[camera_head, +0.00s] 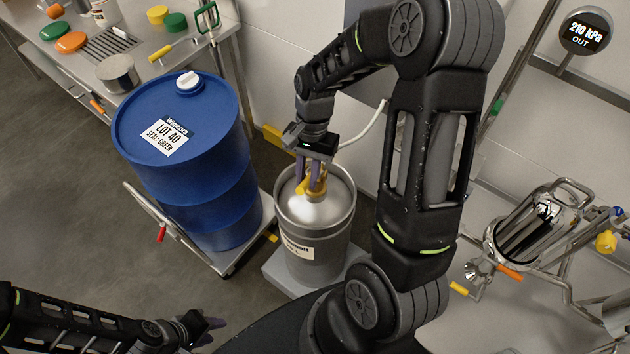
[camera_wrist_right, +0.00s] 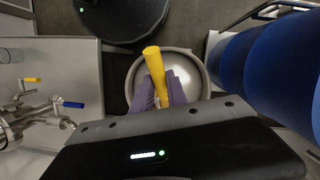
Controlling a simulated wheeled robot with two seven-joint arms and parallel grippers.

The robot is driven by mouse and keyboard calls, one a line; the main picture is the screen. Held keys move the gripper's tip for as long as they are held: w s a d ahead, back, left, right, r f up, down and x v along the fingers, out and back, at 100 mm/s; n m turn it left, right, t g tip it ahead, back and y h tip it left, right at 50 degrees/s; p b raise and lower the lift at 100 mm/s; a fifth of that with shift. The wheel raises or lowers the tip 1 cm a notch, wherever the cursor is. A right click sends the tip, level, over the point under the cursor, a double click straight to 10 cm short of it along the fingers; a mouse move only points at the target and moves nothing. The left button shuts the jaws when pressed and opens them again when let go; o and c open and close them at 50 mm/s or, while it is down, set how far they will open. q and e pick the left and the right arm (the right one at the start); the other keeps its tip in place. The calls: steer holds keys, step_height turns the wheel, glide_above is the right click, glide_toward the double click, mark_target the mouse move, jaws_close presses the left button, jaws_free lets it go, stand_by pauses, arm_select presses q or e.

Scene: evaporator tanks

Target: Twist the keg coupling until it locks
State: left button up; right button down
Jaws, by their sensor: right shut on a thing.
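The steel keg (camera_head: 314,225) stands upright on a grey base, left of my right arm. The keg coupling (camera_head: 316,188), brass coloured with a yellow handle, sits on the keg's top centre. My right gripper (camera_head: 309,178) reaches down from above with its purple fingers shut on the coupling. In the right wrist view the yellow handle (camera_wrist_right: 154,70) sticks out between the purple fingers (camera_wrist_right: 159,92), over the keg's domed top (camera_wrist_right: 187,74). The fingers hide the coupling's lower part, so its seating is unclear. My left gripper (camera_head: 206,325) is low at the left, away from the keg; its opening is unclear.
A blue drum (camera_head: 190,150) on a cart (camera_head: 180,238) stands close left of the keg. A steel bench (camera_head: 60,65) with coloured lids is at the back left. A steel strainer assembly (camera_head: 525,235) is at the right. A gauge (camera_head: 586,31) reads 210 kPa OUT.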

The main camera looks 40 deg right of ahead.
steer(key=shift+w+a+m, duration=0.1)
steer(key=shift+w+m, duration=0.1)
steer(key=shift+m, duration=0.3)
steer(key=shift+w+a+f+m, duration=0.15)
steer(key=shift+w+m, duration=0.2)
steer(key=shift+m, duration=0.35)
steer(key=c, duration=1.8)
jaws_free()
steer(key=shift+w+m+t+p, duration=0.15)
steer(key=shift+m+t+p, duration=0.15)
steer(key=shift+m, duration=0.1)
steer(key=o, duration=0.6)
steer(key=shift+c, duration=0.2)
